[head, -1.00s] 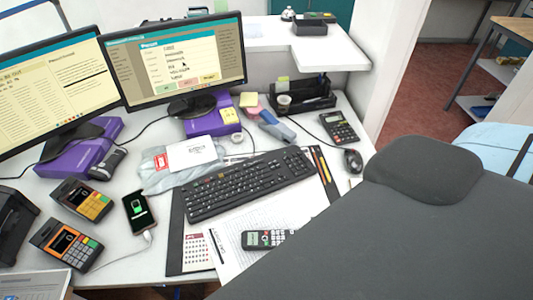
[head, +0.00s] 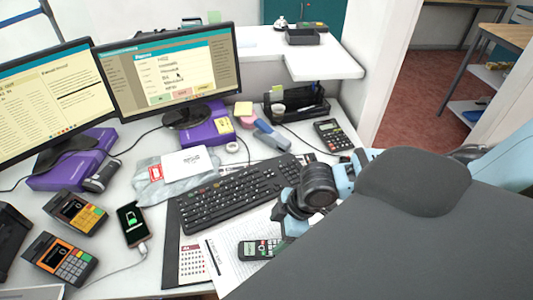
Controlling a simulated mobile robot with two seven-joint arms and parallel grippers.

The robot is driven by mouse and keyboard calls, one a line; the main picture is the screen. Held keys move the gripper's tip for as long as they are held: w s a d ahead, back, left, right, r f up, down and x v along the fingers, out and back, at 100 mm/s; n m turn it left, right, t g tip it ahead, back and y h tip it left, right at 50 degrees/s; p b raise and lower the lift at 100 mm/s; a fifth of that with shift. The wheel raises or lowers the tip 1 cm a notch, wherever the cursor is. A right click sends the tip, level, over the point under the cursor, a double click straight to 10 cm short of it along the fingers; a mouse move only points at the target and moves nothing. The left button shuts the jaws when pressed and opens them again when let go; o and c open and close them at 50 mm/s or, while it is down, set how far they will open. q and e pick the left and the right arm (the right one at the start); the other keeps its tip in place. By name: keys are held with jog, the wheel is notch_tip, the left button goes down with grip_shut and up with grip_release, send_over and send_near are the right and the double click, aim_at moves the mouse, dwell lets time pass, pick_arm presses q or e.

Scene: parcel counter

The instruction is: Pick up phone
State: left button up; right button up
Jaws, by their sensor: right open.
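The phone (head: 131,224) is a dark smartphone with a green battery symbol on its lit screen. It lies face up on the white desk at the left, with a white cable plugged into its near end. My right gripper (head: 287,216) is above the right part of the keyboard and the papers, well to the right of the phone and apart from it. It is open, and its fingers are partly hidden. My left gripper is not in view.
Two card terminals (head: 75,212) (head: 61,259) sit left of the phone. A black keyboard (head: 232,194) lies on a desk pad right of it. A keypad handset (head: 259,249) rests on papers. A plastic bag with a white box (head: 187,161) lies behind. Monitors stand at the back left.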

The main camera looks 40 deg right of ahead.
jog(key=shift+s+a+x, duration=0.15)
jog(key=shift+x, duration=1.7)
jog(key=shift+s+a+x, duration=0.1)
jog(key=shift+x, duration=1.75)
jog(key=shift+r, duration=0.1)
jog(key=c, duration=1.2)
jog(key=shift+r, duration=0.1)
jog(key=shift+r, duration=0.5)
notch_tip(320, 180, up, 2)
jog(key=shift+r, duration=0.15)
jog(key=s, duration=0.5)
jog(key=s+r, duration=0.1)
jog(key=s, duration=0.4)
jog(key=s+a, duration=0.1)
jog(key=s, duration=0.5)
jog(key=shift+r, duration=0.25)
notch_tip(320, 180, up, 16)
jog(key=m+t+h, duration=0.2)
jog(key=m+h, duration=0.2)
jog(key=m, duration=0.7)
send_over(263, 247)
jog(key=w+a, duration=0.2)
jog(key=shift+s+d, duration=0.1)
jog(key=shift+s, duration=0.15)
